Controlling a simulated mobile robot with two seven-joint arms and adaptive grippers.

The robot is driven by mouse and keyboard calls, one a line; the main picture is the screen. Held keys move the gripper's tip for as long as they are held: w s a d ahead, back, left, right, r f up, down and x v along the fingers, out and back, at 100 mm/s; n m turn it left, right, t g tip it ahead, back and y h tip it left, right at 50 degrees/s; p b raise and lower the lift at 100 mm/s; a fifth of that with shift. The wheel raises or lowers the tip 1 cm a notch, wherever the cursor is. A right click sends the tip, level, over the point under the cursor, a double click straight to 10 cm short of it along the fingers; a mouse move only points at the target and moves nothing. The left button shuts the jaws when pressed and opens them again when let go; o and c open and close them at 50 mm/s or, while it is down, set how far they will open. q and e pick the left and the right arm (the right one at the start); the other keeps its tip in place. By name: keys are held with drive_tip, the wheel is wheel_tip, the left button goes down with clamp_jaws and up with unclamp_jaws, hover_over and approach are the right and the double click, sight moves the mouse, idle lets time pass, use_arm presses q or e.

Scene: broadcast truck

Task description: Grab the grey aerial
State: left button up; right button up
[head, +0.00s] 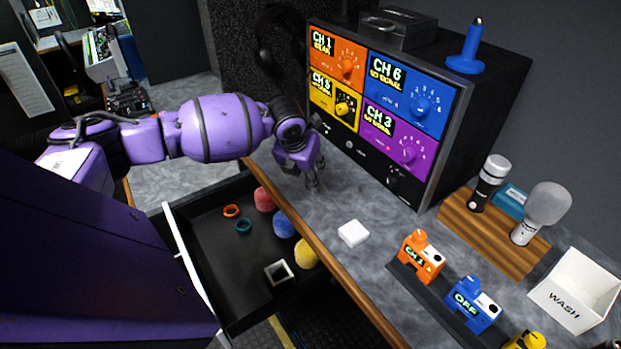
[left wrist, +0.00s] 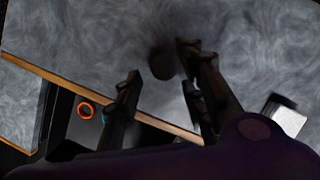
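My left gripper (head: 313,182) points down over the grey counter, in front of the screen console's left end. In the left wrist view its two dark fingers (left wrist: 158,75) are spread apart. A dark, blurred, roundish shape (left wrist: 162,63) shows between and beyond the fingertips. I cannot tell whether it is the grey aerial or a shadow, and nothing is visibly gripped. I cannot clearly make out a grey aerial in the head view; the gripper may hide it. A blue, dark-tipped upright piece (head: 468,52) stands on top of the console. My right gripper is not in view.
A white block (head: 353,233) lies on the counter right of the gripper. The console (head: 447,130) rises close behind. An open drawer (head: 218,272) with rings and coloured balls is below the counter edge. Small camera figures, a wooden microphone stand (head: 520,262) and a WASH box (head: 572,300) are right.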

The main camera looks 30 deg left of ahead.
use_arm(q)
drive_tip(key=x, duration=0.2)
drive_tip(key=shift+w+f, duration=0.25)
drive_tip(key=c, duration=0.9)
